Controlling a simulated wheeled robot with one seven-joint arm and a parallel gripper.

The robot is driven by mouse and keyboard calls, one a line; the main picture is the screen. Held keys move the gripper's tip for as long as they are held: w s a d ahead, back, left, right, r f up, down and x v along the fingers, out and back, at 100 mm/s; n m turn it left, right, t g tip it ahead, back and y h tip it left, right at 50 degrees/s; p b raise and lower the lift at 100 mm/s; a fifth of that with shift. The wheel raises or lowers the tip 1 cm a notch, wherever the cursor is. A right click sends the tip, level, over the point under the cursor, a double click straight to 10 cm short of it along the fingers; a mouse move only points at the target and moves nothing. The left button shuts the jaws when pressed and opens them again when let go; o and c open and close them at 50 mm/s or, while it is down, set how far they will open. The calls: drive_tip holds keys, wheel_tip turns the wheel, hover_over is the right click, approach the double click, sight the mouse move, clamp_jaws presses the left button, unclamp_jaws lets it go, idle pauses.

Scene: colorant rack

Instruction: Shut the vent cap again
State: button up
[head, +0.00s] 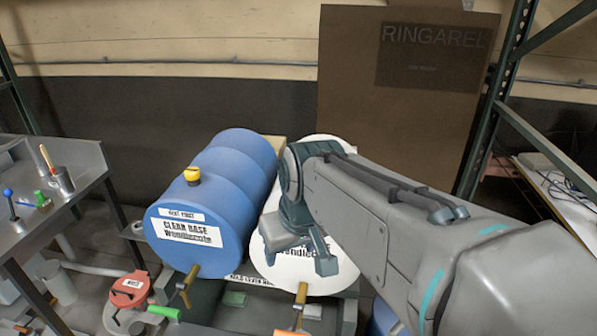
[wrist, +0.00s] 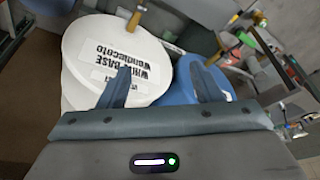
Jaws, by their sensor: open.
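A yellow vent cap (head: 192,174) with a dark band sits on top of the blue drum (head: 235,165), near its labelled front end. I cannot tell from this view whether it is open or shut. The blue drum lies on its side and also shows in the wrist view (wrist: 184,92), but I cannot make out the cap there. My gripper (head: 300,252) is in front of the white drum (head: 318,282), to the right of the cap and lower. In the wrist view its two fingers (wrist: 161,86) are spread apart with nothing held between them.
Brass taps (head: 188,280) stick out from the drum fronts. A grey bench (head: 88,165) with small tools stands at the left. A red-lidded container (head: 130,290) is below. A brown board (head: 400,130) stands behind, beside a green rack post (head: 492,110). Air above the blue drum is free.

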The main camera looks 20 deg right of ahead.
drive_tip(key=w+d+r+n+b, duration=0.1)
drive_tip(key=w+d+r, duration=0.4)
drive_tip(key=w+d, duration=0.3)
drive_tip(key=w+d+r+n+b, duration=0.1)
drive_tip(key=w+d+r, duration=0.4)
drive_tip(key=w+d, duration=0.25)
drive_tip(key=shift+t+y, duration=0.3)
drive_tip(key=shift+t, duration=0.1)
drive_tip(key=x, duration=0.4)
drive_tip(key=p+x, duration=0.1)
drive_tip(key=x, duration=0.7)
drive_tip(key=shift+a+f, duration=0.35)
drive_tip(key=shift+f, duration=0.05)
drive_tip(key=c, duration=1)
